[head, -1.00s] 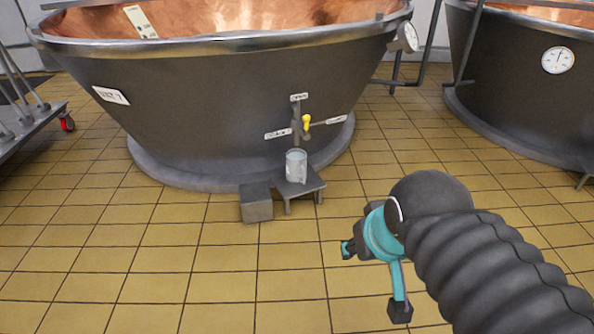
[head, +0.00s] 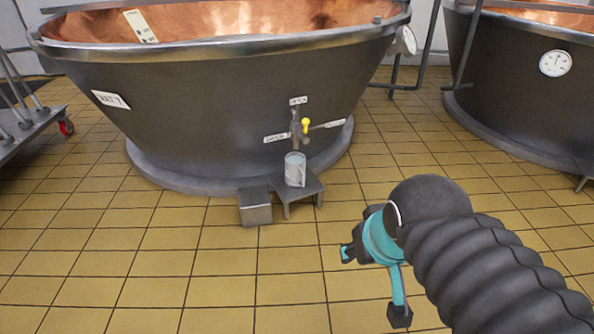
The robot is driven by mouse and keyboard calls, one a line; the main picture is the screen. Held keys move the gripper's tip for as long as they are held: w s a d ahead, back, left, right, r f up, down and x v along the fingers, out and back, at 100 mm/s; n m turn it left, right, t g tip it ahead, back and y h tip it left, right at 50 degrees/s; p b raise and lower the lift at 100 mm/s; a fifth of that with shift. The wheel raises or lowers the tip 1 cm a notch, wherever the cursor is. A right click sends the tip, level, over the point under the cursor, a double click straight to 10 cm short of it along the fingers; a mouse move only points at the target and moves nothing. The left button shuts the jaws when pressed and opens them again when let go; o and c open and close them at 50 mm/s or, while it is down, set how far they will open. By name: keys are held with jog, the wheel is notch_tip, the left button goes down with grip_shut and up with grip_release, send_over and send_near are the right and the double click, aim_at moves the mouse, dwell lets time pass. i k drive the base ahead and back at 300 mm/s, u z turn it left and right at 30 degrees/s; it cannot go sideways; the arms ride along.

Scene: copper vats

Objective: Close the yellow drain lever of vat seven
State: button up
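The yellow drain lever (head: 305,126) is a small yellow handle on the front of the large dark vat (head: 215,115), above its base. A white plate (head: 110,99) on the vat appears to read "VAT 7". Small white tags sit above, left and right of the lever; their words are too small to read surely. My gripper (head: 373,284), teal with dark fingertips, is at the lower right, in front of the vat. Its fingers are spread, with nothing between them. It is well apart from the lever.
A light grey pail (head: 295,169) stands on a low stand (head: 312,184) below the lever. A grey block (head: 255,206) is beside it. Another vat (head: 530,95) with a dial stands at right, a wheeled rack (head: 35,130) at left. The tiled floor between is clear.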

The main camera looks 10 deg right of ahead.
aim_at(304, 139)
jog(key=u, duration=0.95)
jog(key=i, duration=0.4)
jog(key=z, duration=1.1)
